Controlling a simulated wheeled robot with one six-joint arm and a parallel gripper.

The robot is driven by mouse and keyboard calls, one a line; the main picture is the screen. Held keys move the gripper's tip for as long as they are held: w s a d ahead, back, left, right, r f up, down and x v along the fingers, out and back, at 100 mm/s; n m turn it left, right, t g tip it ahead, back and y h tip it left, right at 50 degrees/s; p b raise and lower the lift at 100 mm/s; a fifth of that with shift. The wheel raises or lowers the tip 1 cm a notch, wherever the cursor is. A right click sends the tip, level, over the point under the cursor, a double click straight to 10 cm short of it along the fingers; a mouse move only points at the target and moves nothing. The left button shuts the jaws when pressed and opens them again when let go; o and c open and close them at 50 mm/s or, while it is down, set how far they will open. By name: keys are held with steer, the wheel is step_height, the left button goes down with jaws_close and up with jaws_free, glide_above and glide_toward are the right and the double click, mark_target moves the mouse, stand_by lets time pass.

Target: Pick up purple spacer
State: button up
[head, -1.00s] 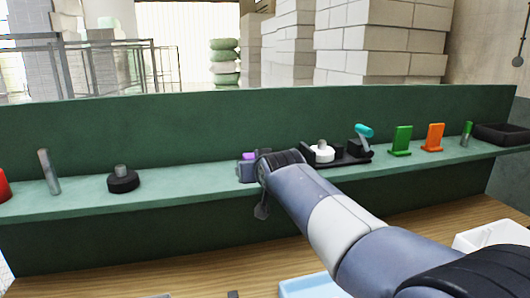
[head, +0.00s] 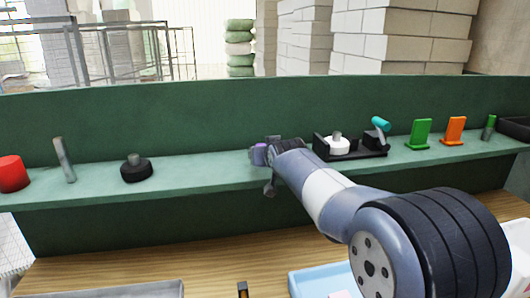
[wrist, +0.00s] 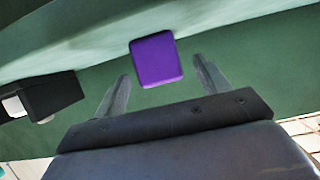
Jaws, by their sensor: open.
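The purple spacer (wrist: 156,60) is a flat block with rounded corners. In the wrist view it sits at the upper middle, in line with the gap between my fingers. My gripper (wrist: 161,72) is open, with one finger on each side of the gap; I cannot tell whether either touches the spacer. In the head view the purple spacer (head: 259,155) shows only partly on the green shelf, with my gripper (head: 266,152) against it from the right and hiding the rest.
On the green shelf (head: 200,172) stand a black disc with a knob (head: 136,171), a grey rod (head: 64,160) and a red cylinder (head: 12,174) to the left. A black holder (head: 362,149) with a white part stands close right. The shelf's back wall rises behind.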

steer(key=shift+p+x, duration=0.65)
steer(key=shift+x, duration=1.25)
steer(key=shift+r, duration=0.2)
steer(key=shift+c, duration=0.5)
steer(key=c, duration=1)
